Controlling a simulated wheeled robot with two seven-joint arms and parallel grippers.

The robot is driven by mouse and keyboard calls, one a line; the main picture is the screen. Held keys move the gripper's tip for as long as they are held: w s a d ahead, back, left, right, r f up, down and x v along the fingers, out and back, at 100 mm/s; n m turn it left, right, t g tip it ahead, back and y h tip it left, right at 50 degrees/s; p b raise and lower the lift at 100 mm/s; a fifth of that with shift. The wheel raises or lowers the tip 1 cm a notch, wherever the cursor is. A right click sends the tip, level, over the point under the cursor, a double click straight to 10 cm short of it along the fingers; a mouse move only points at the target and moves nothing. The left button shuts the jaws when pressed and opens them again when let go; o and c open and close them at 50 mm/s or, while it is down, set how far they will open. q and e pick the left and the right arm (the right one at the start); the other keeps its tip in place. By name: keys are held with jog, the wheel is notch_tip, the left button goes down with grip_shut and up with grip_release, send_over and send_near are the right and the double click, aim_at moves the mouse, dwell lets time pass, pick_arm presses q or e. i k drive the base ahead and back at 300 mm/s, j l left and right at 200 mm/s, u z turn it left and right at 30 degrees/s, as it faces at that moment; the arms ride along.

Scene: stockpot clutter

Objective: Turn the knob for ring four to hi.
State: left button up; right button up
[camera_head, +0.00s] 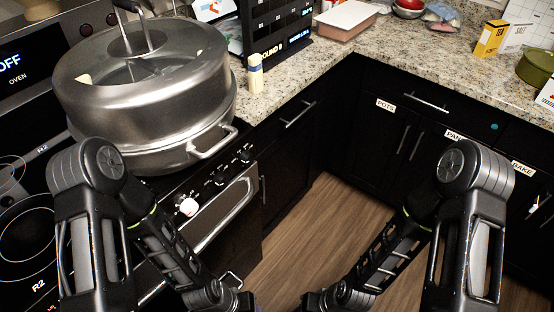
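The stove's front panel carries a row of knobs below the stockpot. Several small dark knobs (220,178) sit toward its right end, and one pale, whitish knob (189,207) sits at their left. Their markings are too small to read, so I cannot tell which knob is for ring four or how any is set. A large steel stockpot (150,115) with a lid stands on the cooktop and hides part of it. My two arms reach down to the bottom edge of the picture. Both grippers are out of view.
Cooktop rings (35,230) show at left, with labels reading R2. An oven display (10,65) reads OFF. A pale shaker (255,73) stands on the granite counter (420,50). Black cabinets (400,135) line the right. The wooden floor (320,225) between my arms is clear.

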aim_at(246, 158)
jog(key=l+u, duration=0.5)
jog(key=l, duration=2.4)
jog(key=k, duration=0.05)
